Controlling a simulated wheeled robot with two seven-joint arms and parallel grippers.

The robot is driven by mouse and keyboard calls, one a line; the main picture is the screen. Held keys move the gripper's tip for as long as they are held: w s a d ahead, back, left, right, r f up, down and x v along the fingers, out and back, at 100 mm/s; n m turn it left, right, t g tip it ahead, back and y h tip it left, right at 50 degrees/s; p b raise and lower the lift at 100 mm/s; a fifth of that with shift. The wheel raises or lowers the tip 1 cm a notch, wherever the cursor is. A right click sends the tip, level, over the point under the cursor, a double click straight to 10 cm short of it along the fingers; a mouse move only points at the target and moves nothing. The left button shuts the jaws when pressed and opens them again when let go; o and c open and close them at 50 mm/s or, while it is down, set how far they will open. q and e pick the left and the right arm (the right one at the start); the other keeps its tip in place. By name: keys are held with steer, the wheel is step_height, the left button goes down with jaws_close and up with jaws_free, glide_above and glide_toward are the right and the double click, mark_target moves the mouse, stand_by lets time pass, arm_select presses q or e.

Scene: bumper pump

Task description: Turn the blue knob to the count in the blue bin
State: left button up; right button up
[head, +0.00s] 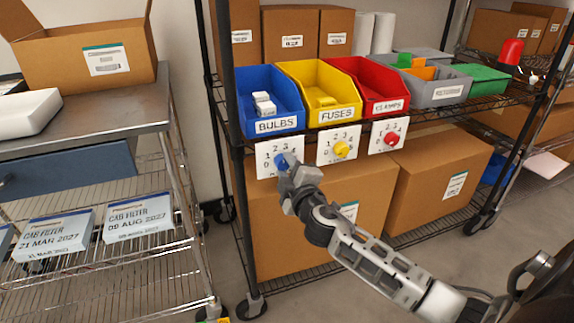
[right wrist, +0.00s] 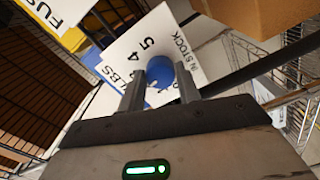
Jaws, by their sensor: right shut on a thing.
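The blue bin (head: 246,104), labelled BULBS, stands at the left end of the shelf row. Small white boxes (head: 264,104) lie in it; two show, and its deeper inside is partly hidden. The blue knob (head: 282,160) sits on a white number card (head: 264,151) below that bin. My right gripper (head: 287,170) is at the knob. In the right wrist view its two fingers (right wrist: 160,90) stand on either side of the blue knob (right wrist: 160,72), shut on it. The 4 and 5 on the card show there; the knob's pointer cannot be made out. My left gripper is not in view.
A yellow FUSES bin (head: 320,90) and a red CLAMPS bin (head: 375,85) stand to the right, with a yellow knob (head: 341,149) and a red knob (head: 391,138) below. Cardboard boxes (head: 300,225) fill the lower shelf. A wire cart (head: 165,215) stands at left.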

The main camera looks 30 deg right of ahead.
steer(key=shift+n, duration=0.4)
steer(key=shift+n+p, duration=0.3)
steer(key=shift+n, duration=0.2)
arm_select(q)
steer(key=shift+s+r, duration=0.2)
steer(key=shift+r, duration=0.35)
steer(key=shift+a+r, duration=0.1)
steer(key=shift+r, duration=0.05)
arm_select(e)
steer(key=shift+n, duration=0.3)
steer(key=o, duration=1)
steer(key=shift+s, duration=0.1)
